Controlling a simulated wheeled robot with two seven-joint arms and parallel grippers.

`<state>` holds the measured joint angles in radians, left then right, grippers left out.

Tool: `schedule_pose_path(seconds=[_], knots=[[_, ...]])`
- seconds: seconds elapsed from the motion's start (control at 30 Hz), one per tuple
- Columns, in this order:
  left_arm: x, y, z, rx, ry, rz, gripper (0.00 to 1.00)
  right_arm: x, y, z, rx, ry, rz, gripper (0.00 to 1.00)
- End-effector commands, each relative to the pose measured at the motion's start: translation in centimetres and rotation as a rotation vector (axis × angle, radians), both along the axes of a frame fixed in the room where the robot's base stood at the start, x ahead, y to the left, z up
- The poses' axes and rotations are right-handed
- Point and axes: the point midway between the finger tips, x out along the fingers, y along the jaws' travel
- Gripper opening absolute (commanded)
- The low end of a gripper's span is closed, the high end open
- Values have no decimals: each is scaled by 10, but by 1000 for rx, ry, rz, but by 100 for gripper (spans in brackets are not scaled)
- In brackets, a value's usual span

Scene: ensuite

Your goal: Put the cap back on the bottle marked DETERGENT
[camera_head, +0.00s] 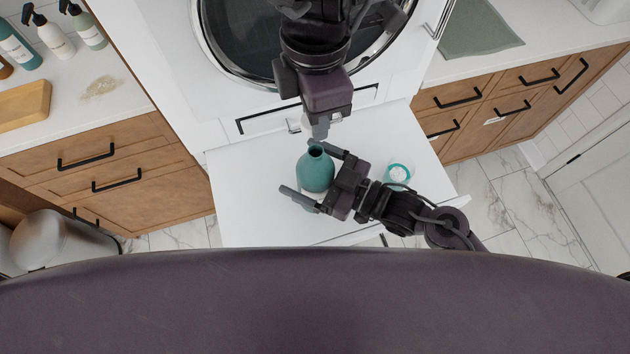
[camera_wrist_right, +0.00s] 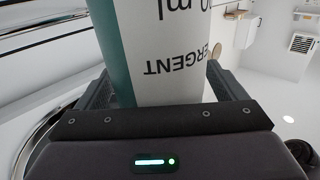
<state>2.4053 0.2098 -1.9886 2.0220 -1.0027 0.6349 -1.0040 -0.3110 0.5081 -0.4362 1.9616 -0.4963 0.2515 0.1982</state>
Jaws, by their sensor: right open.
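The teal bottle (camera_head: 316,172) stands upright on the white pull-out shelf, its dark neck opening uncovered at the top. In the right wrist view, its white label (camera_wrist_right: 165,45) shows part of the word DETERGENT upside down. My right gripper (camera_head: 312,173) is open, with one finger on each side of the bottle. My left gripper (camera_head: 318,130) points down just above and behind the bottle's neck. Its fingertips look close together, and a small pale shape beside them is too unclear to name. I cannot make out the cap for certain.
A round white and teal item (camera_head: 399,173) is on the white shelf (camera_head: 250,215), right of the bottle. A front-loading machine (camera_head: 245,35) rises behind. Spray bottles (camera_head: 50,35) and a wooden block (camera_head: 24,105) are on the left counter. A green cloth (camera_head: 478,30) lies on the right counter.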

Motion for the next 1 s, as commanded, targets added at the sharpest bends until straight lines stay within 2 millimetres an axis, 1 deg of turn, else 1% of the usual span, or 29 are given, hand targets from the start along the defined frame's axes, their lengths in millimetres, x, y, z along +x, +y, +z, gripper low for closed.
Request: schedule_pose_path(seconds=[0.23,0.73,0.87,1.0], knots=[[0,0,0,0,0,0,8,0,0,0,0,0,0,91],[0,0,0,0,0,0,8,0,0,0,0,0,0,25],[0,0,-6,0,2,0,8,0,0,0,0,0,0,24],[-1,-1,-27,1,7,0,8,0,0,0,0,0,0,24]])
